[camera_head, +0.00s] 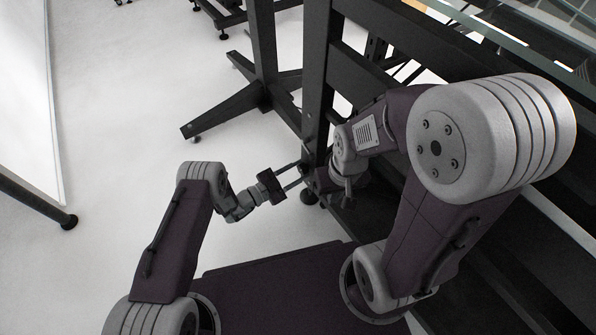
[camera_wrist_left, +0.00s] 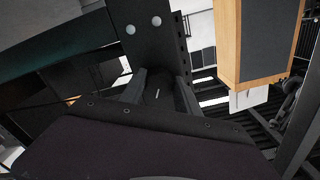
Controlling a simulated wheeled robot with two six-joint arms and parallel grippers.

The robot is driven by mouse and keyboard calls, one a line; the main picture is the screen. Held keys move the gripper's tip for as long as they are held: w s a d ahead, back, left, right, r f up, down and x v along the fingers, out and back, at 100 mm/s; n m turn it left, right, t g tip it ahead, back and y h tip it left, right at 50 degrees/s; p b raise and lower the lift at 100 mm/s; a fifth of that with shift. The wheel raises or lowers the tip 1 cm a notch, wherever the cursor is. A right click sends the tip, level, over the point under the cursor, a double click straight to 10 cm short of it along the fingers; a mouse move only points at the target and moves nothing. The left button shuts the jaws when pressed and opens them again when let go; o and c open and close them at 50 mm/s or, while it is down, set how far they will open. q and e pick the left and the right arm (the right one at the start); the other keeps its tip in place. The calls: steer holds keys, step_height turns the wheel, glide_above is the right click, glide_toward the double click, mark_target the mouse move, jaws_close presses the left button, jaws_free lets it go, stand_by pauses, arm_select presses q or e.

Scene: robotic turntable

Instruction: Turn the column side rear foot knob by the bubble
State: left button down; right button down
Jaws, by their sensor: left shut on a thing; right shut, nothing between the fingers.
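My left gripper (camera_head: 302,173) reaches in from the left to the foot of the dark upright column (camera_head: 317,80). In the left wrist view its two fingers (camera_wrist_left: 160,92) are closed around a dark rounded knob (camera_wrist_left: 158,84) with a small pale mark. In the head view the knob is hard to make out between the fingertips. My right gripper (camera_head: 346,192) is shut and empty beside the column, to the right of the left gripper. I cannot make out the bubble in either view.
A dark round foot (camera_head: 308,197) stands on the white floor below the left fingers. A second post with splayed legs (camera_head: 228,112) is behind. Dark frame beams (camera_head: 440,70) crowd the right side. The white floor (camera_head: 110,180) at left is mostly clear.

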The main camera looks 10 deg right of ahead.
arm_select(q)
steer(key=c, duration=0.9)
jaws_free()
steer(key=shift+s+a+r+p, duration=0.1)
steer(key=shift+a+p, duration=0.2)
steer(key=p+v, duration=0.4)
steer(key=v, duration=0.4)
steer(key=shift+s+a, duration=0.15)
steer(key=shift+a, duration=0.1)
